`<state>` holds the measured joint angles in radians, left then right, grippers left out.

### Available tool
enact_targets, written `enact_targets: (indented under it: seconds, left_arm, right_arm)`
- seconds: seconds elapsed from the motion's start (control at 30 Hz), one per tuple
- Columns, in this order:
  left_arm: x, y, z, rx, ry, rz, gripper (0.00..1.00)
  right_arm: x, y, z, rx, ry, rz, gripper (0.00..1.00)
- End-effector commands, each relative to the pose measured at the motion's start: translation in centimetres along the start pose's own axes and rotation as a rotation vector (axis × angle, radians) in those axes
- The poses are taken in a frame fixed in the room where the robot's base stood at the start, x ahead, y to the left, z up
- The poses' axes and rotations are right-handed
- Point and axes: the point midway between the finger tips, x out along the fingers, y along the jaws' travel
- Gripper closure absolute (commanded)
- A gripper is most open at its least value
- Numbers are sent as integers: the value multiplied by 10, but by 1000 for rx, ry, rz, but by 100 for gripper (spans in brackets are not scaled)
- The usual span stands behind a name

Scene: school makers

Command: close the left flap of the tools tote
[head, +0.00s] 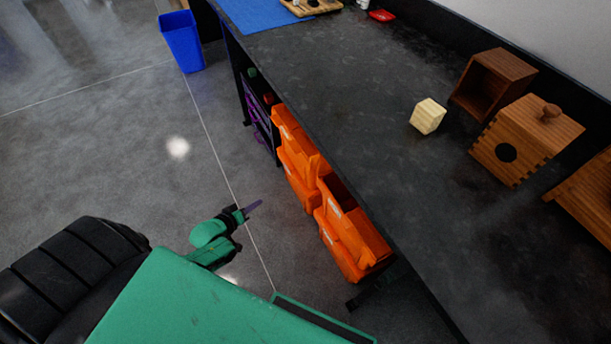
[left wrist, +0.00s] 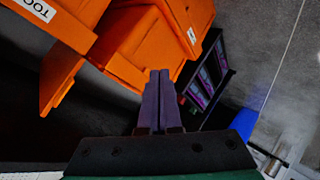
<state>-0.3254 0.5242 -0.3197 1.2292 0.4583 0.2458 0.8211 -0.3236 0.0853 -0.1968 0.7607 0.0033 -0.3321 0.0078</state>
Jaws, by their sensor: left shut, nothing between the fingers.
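Several orange totes stand under the dark bench in the head view, their labels too small to read there. In the left wrist view, the tools tote (left wrist: 75,22) is at the upper left, cut by the frame edge, with a partly visible label starting "TOO". An orange panel that looks like an open flap (left wrist: 60,75) sticks out from it; I cannot tell which side's flap it is. My left gripper (head: 256,207) is shut and empty, out in front of the totes. Its purple fingers (left wrist: 158,75) overlap another orange tote (left wrist: 140,50) in the wrist view; contact cannot be told. My right gripper is not in view.
The bench top (head: 340,95) overhangs the totes. A dark rack with purple parts (head: 258,110) stands beyond them, and a blue bin (head: 182,40) stands on the floor. Wooden boxes (head: 525,140) and a pale block (head: 427,116) sit on the bench. The floor at left is clear.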

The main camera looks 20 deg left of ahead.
Motion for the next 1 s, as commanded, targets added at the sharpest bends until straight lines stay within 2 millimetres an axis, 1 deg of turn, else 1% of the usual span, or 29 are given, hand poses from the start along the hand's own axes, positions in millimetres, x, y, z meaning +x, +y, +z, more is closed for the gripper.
enact_targets:
  seconds: [0.03, 0.1, 0.2, 0.23, 0.33, 0.43, 0.8, 0.83, 0.9, 1.0]
  left_arm:
    - [24, 20, -15, -158, 64, 160, 100]
    - [23, 70, -45, -401, 92, 365, 100]
    - [12, 112, -65, -624, 68, 536, 100]
    - [10, 120, -69, -658, 62, 562, 100]
    - [10, 131, -76, -698, 57, 588, 100]
    - [21, 137, -80, -695, 59, 586, 100]
    - [89, 176, -99, -692, 60, 586, 100]
    - [92, 179, -99, -692, 59, 584, 100]
    - [80, 187, -87, -697, 54, 579, 100]
    - [75, 192, -75, -696, 56, 580, 100]
  right_arm:
    - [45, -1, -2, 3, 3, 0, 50]
    - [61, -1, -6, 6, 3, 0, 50]
    - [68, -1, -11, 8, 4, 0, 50]
    - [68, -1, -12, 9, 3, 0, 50]
    - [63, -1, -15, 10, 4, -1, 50]
    - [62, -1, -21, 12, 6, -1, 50]
    - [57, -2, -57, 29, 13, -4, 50]
    - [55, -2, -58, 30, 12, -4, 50]
    - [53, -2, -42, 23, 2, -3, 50]
    - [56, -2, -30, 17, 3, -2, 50]
